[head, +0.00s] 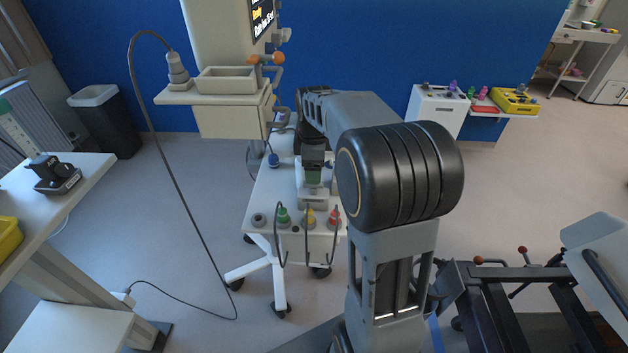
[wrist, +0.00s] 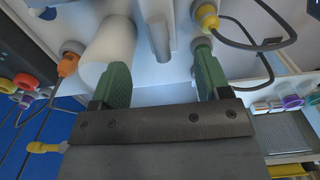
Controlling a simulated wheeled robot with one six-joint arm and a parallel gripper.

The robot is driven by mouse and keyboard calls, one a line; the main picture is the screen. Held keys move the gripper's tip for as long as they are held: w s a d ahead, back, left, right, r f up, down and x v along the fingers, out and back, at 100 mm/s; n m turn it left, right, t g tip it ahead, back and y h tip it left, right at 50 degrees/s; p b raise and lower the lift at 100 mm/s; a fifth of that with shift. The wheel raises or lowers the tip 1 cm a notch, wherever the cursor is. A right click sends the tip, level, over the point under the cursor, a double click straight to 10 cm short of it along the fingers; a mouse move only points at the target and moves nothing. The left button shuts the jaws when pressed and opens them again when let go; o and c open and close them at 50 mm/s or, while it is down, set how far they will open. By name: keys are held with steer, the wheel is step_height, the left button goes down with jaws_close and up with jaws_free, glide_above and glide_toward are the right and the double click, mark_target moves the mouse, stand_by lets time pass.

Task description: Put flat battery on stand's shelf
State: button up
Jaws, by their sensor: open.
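My gripper (head: 313,178) is over the white wheeled stand, pointing down at its shelf (head: 262,195). In the wrist view my gripper (wrist: 158,82) shows two green fingers spread apart with no object gripped between them. A white cylinder (wrist: 108,50) and a grey post (wrist: 158,35) show beyond the fingers. A pale grey block (head: 312,197) sits on the shelf just below my gripper. A black block in a dark holder (head: 57,175) stands on the left table. I cannot tell which thing is the flat battery.
A tray (head: 228,80) and a cabled probe (head: 178,72) are on the upper ledge. A long cable hangs left of the stand. Stretcher frame (head: 520,280) lies right; floor between is partly clear.

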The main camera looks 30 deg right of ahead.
step_height(320, 180, up, 3)
steer(key=shift+r, duration=0.15)
steer(key=shift+s+a+r, duration=0.2)
steer(key=shift+s, duration=0.05)
steer(key=s+a+f+m+t, duration=0.1)
steer(key=s+a+f+m, duration=0.1)
steer(key=s+a+m, duration=0.2)
steer(key=s+a+f+m+t, duration=0.2)
steer(key=s+a+m, duration=0.3)
steer(key=s+m, duration=0.3)
steer(key=s, duration=0.3)
steer(key=shift+s+a+f, duration=0.2)
steer(key=shift+s+f, duration=0.15)
steer(key=shift+f, duration=0.05)
step_height(320, 180, up, 2)
steer(key=shift+r+t+p, duration=0.2)
steer(key=shift+t+p, duration=0.1)
steer(key=shift+p, duration=0.75)
steer(key=shift+d, duration=0.15)
